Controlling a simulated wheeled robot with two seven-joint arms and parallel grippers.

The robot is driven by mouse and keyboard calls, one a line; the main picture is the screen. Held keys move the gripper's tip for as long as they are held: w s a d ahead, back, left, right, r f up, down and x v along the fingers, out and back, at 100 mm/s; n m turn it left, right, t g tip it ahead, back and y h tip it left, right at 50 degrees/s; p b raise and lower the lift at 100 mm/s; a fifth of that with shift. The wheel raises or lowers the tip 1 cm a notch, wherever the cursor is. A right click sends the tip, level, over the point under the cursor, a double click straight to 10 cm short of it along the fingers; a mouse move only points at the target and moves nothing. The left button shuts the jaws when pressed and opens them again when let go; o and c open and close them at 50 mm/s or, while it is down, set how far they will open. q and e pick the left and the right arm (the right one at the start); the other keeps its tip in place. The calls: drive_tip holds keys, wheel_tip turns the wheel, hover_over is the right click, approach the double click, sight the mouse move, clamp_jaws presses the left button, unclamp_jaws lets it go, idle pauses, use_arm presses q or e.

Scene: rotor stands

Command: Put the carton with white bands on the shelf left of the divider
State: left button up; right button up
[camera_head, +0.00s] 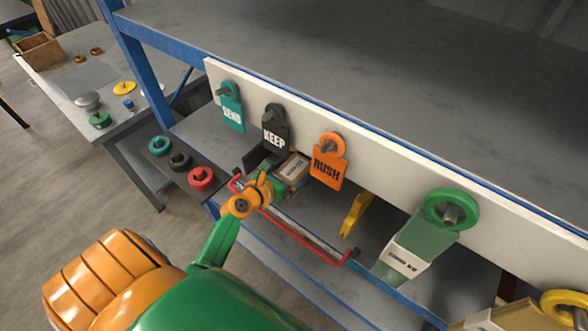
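A small brown carton (292,169) with a pale label and light edging sits on the lower shelf behind the white board's lower edge, under the KEEP and RUSH tags. I cannot make out clear white bands on it. My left gripper (276,174) reaches in from the left over the red rail and is right beside this carton; its fingers are too small and partly hidden to tell open from shut. A tan carton (518,316) with a pale part shows at the lower right, partly cut off. A yellow upright piece (355,213) stands on the shelf, possibly the divider. My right gripper is out of view.
A red rail (300,238) edges the shelf front. The white board (385,165) above carries SEND, KEEP and RUSH tags. Bare shelf shows between the brown carton and the yellow piece.

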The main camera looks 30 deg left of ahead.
use_arm(q)
drive_tip(key=shift+s+r+p, duration=0.35)
drive_tip(key=shift+r+p, duration=0.1)
drive_tip(key=shift+r, duration=0.3)
drive_tip(key=v, duration=1.1)
drive_tip(key=shift+s+b, duration=0.2)
drive_tip(key=shift+b, duration=0.25)
drive_tip(key=shift+a, duration=0.1)
